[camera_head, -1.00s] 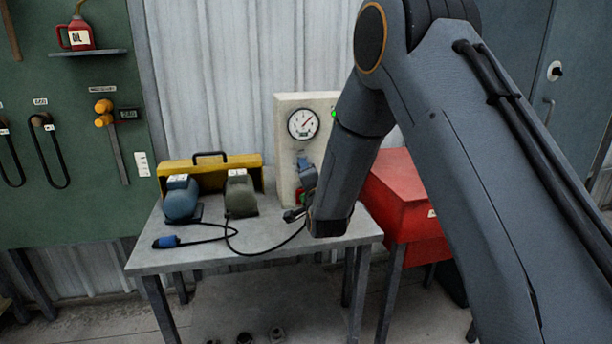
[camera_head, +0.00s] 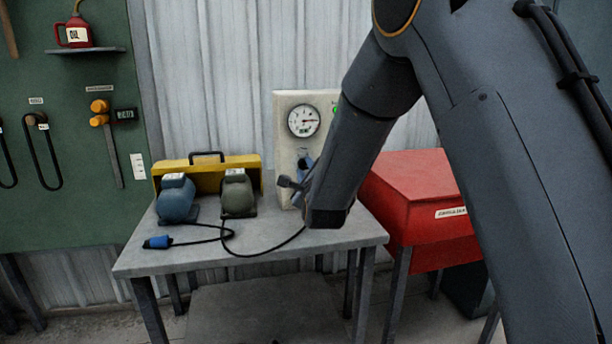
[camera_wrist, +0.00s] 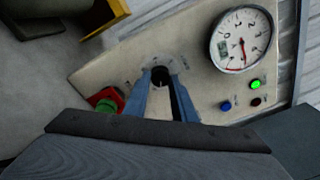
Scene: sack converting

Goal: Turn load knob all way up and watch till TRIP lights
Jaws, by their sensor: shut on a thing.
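A pale test panel (camera_head: 286,112) stands at the back of the bench; it also shows in the wrist view (camera_wrist: 207,75). My gripper (camera_wrist: 162,82) is shut on the dark load knob (camera_wrist: 161,72), largely hidden between the blue fingers. The round gauge (camera_head: 303,121) has its needle pointing right in the head view. In the wrist view the gauge (camera_wrist: 240,40) shows its red needle pointing down. The green lamp (camera_wrist: 256,84) glows. The dark red lamp (camera_wrist: 255,102) looks unlit, and a blue one (camera_wrist: 226,106) sits beside it. Lamp labels are too small to read.
A green button on a red base (camera_wrist: 107,102) sits close left of my fingers. Two motor-like units, blue (camera_head: 176,200) and grey-green (camera_head: 238,195), stand on the bench (camera_head: 190,262) with a cable looping in front. A red cabinet (camera_head: 420,195) stands right of the bench.

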